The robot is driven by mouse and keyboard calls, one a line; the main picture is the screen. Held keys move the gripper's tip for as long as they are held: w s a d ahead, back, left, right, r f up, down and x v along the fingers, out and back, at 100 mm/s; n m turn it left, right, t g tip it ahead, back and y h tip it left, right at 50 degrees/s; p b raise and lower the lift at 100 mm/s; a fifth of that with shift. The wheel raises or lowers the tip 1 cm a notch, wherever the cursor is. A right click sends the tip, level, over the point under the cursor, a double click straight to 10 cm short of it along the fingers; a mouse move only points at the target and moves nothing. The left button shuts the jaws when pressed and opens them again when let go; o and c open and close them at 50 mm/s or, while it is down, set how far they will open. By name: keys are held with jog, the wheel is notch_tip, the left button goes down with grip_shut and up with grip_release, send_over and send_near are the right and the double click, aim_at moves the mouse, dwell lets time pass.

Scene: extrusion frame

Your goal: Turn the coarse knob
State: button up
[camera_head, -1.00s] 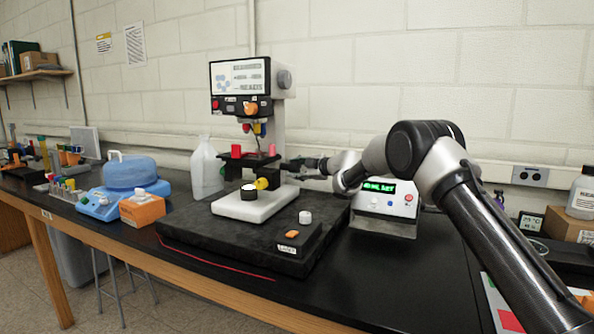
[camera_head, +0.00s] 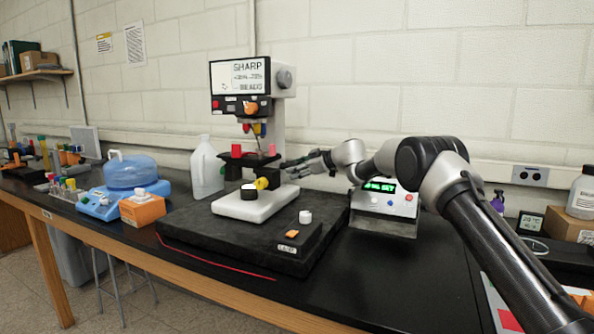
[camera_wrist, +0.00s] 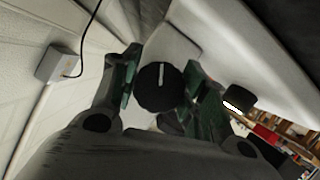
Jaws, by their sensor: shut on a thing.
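The coarse knob (camera_wrist: 157,88) is a round black dial with a white line, seen end-on in the wrist view. My gripper (camera_wrist: 164,68) is shut on it, with a dark green finger on either side. In the head view my gripper (camera_head: 293,165) reaches the right side of the microscope's post (camera_head: 277,122), and I cannot make out the knob there. The microscope's screen (camera_head: 240,76) reads SHARP on its top line.
A white jug (camera_head: 206,170) stands left of the microscope. A box with a green display (camera_head: 383,203) sits below my arm. The black base (camera_head: 190,228) carries a small white knob (camera_head: 305,217).

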dwell(0.4)
jog(key=o, duration=1)
jog(key=shift+d, duration=0.1)
jog(key=v, duration=1.2)
jog(key=shift+w, duration=0.1)
dwell(0.4)
